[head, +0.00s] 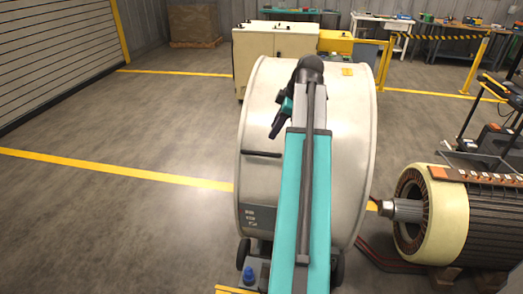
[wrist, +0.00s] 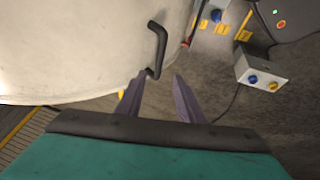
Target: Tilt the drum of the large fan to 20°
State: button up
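The large fan's off-white drum (head: 320,120) stands on wheels in the middle of the head view, partly hidden behind my arm. Its pale side (wrist: 70,45) fills the upper left of the wrist view. A black bar handle (head: 263,154) sticks out from the drum's left part. In the wrist view the bent handle (wrist: 160,45) lies just beyond my fingertips, its lower end near the left one. My gripper (wrist: 160,78) is open, with a gap between its two dark fingers. In the head view my gripper (head: 279,121) is in front of the drum, above the handle.
A large motor (head: 440,215) lies close to the right of the drum. A grey box (wrist: 262,75) with blue and yellow knobs shows in the wrist view. A cream cabinet (head: 272,40) stands behind. The floor at left is clear.

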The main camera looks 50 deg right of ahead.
aim_at(262, 153)
jog(key=shift+p+x, duration=1.35)
jog(key=shift+x, duration=5.15)
grip_shut()
